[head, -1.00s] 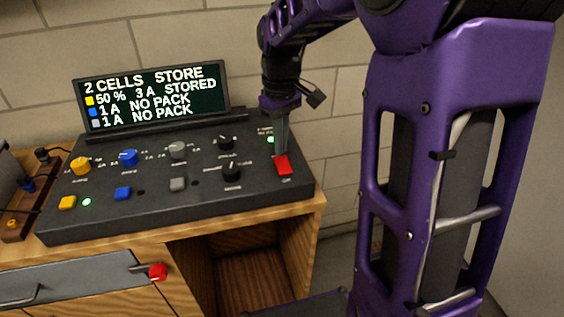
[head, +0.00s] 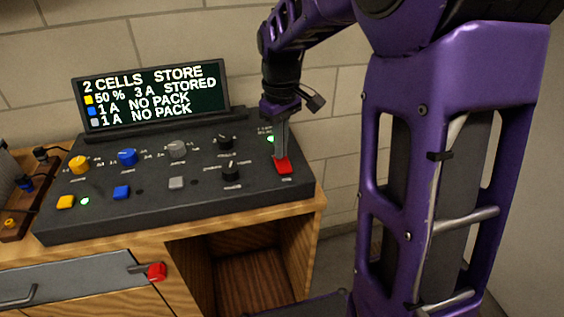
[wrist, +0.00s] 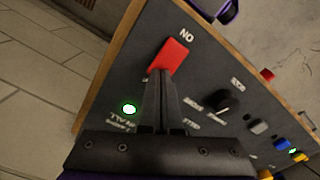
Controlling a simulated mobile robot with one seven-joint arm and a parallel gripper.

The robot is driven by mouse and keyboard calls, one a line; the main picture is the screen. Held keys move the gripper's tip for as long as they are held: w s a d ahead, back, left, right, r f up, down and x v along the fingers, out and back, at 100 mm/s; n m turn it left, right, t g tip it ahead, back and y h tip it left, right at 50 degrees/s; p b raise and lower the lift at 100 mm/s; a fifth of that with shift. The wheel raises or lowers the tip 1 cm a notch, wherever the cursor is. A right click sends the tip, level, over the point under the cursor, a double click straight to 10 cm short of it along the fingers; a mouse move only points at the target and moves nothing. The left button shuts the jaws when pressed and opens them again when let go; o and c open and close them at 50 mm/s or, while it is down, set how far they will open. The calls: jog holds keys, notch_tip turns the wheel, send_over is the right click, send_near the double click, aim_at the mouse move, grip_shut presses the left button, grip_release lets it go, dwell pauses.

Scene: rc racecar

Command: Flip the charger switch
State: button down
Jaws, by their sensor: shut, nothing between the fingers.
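The charger (head: 130,217) is a dark console on a wooden bench, with a screen (head: 150,95) behind it reading "2 CELLS STORE", "50 % 3 A STORED" and two "NO PACK" lines. Its red switch (head: 284,166) is at the right end of the panel. My gripper (head: 281,156) is shut and empty, pointing down with its tips at the switch's far edge. In the wrist view the red switch (wrist: 170,55) lies just past the fingertips (wrist: 160,72), beside the letters "ON"; I cannot tell whether they touch. A green light (wrist: 129,108) glows beside the fingers.
Yellow (head: 79,165), blue (head: 127,157) and grey (head: 177,149) knobs, square buttons and black knobs (head: 231,173) stand on the panel left of my gripper. A red-tipped lever (head: 156,271) is on the bench front. A wall is close behind.

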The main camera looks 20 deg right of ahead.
jog(key=shift+f, duration=0.25)
notch_tip(320, 180, up, 7)
jog(key=p, duration=0.6)
jog(key=shift+r, duration=0.1)
dwell(0.6)
